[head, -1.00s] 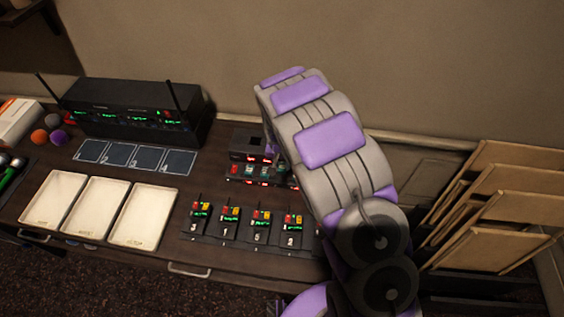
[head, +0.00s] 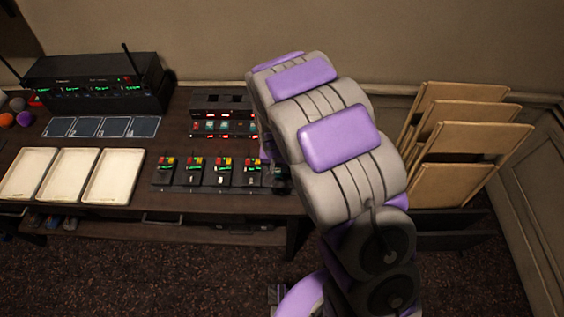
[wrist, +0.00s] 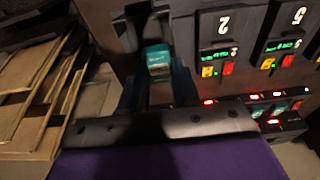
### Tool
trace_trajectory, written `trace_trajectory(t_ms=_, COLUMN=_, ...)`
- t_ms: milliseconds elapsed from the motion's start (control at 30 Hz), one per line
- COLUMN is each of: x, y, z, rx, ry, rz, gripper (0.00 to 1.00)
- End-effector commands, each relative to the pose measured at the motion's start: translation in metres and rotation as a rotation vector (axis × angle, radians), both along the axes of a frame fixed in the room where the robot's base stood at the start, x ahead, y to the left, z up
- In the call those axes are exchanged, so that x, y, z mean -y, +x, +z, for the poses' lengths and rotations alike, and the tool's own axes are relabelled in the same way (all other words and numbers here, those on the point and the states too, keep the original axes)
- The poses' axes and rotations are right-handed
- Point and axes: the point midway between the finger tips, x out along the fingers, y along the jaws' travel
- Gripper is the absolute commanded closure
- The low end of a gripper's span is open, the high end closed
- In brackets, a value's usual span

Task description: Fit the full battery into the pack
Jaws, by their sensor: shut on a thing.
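My gripper (wrist: 157,84) is shut on a teal battery (wrist: 158,60), which shows between the dark fingers in the wrist view. In the head view my arm hides the jaws and the battery. A row of dark body packs (head: 222,173) with red and yellow tops and green displays stands near the desk's front edge. In the wrist view, a pack marked 2 (wrist: 224,40) and one marked 5 (wrist: 287,35) are right of the battery. Whether the battery touches a pack cannot be told.
The charger (head: 224,125), with red lights and batteries, stands behind the packs. Three cream trays (head: 68,176) lie left, below a numbered mat (head: 101,127) and a black receiver (head: 97,82). Brown panels (head: 462,145) lean at the right.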

Motion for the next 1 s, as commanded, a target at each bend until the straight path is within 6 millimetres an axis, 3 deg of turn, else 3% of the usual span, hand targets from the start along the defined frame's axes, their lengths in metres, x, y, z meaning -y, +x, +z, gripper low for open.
trace_trajectory(t_ms=267, x=0.010, y=-0.001, z=-0.014, rx=-0.002, ry=0.011, rz=-0.004, gripper=0.86)
trace_trajectory(t_ms=700, x=0.004, y=-0.001, z=-0.052, rx=-0.001, ry=0.002, rz=-0.003, gripper=0.86)
trace_trajectory(t_ms=1000, x=0.009, y=-0.001, z=-0.060, rx=-0.001, ry=0.009, rz=-0.005, gripper=0.86)
